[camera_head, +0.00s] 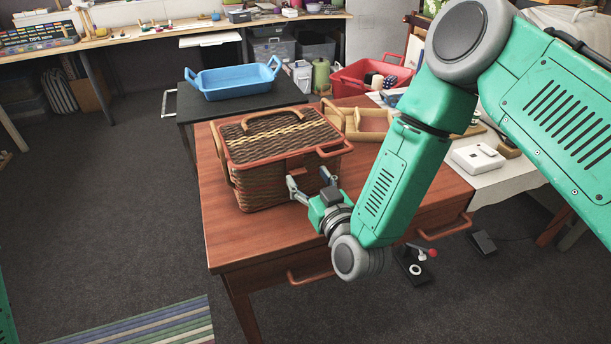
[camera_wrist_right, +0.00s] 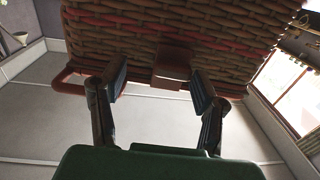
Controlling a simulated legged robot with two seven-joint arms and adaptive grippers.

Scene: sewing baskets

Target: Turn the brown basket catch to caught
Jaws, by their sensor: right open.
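The brown wicker basket (camera_head: 262,184) stands on the wooden table, its lid (camera_head: 265,138) lying closed on top with a curved handle. In the head view my right gripper (camera_head: 311,179) is at the basket's front right side, fingers spread and pointing toward it. In the right wrist view the basket (camera_wrist_right: 240,42) fills the top. A small brown block, seemingly the catch (camera_wrist_right: 172,68), sits between the fingertips of my open right gripper (camera_wrist_right: 160,86), with gaps on both sides. Whether the catch is caught cannot be told. My left gripper is not in view.
A wooden tray (camera_head: 341,133) stands behind the basket on the table (camera_head: 235,243). A blue tub (camera_head: 235,85) is on a dark table behind, with a red bin (camera_head: 345,84) beside it. A white box (camera_head: 478,157) is at right. The table's front left is clear.

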